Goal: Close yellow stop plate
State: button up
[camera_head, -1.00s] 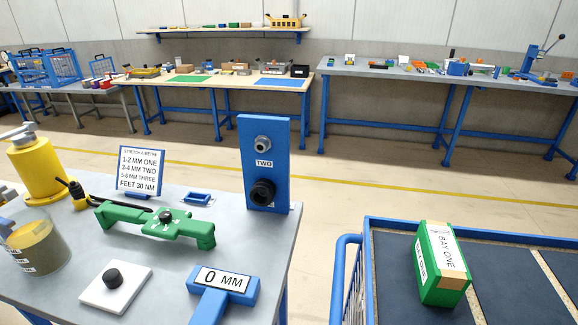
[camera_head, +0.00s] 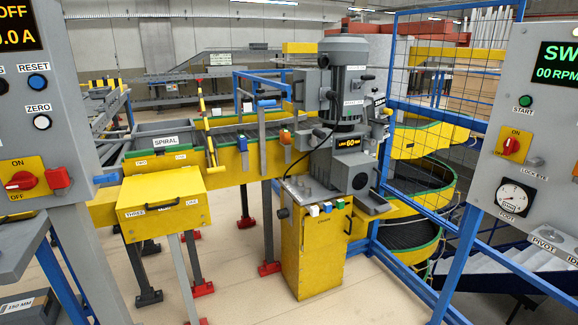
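A yellow upright piece (camera_head: 208,122) with a bar at its top stands across the conveyor, just right of the SPIRAL label. It may be the stop plate, but I cannot tell for sure, nor whether it is open or closed. The conveyor (camera_head: 232,163) has yellow side walls and a dark bed with green edges. A yellow box (camera_head: 163,204) with a dark handle and labels sits in front of it. My gripper is not in view.
A grey motor unit (camera_head: 347,100) stands over a yellow cabinet (camera_head: 318,262) at centre. The yellow spiral (camera_head: 425,185) is behind blue mesh fencing (camera_head: 440,68). Grey control panels flank the view: left (camera_head: 60,110), right (camera_head: 545,130). Beige floor lies open at lower centre.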

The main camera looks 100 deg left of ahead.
aim_at(215, 170)
jog(key=u, duration=3.55)
jog(key=i+l+u, duration=0.15)
jog(key=l+u, duration=0.15)
jog(key=i+l+u, duration=0.1)
jog(key=l+u, duration=0.2)
jog(key=i+l+u, duration=0.1)
jog(key=l+u, duration=0.2)
jog(key=l, duration=0.15)
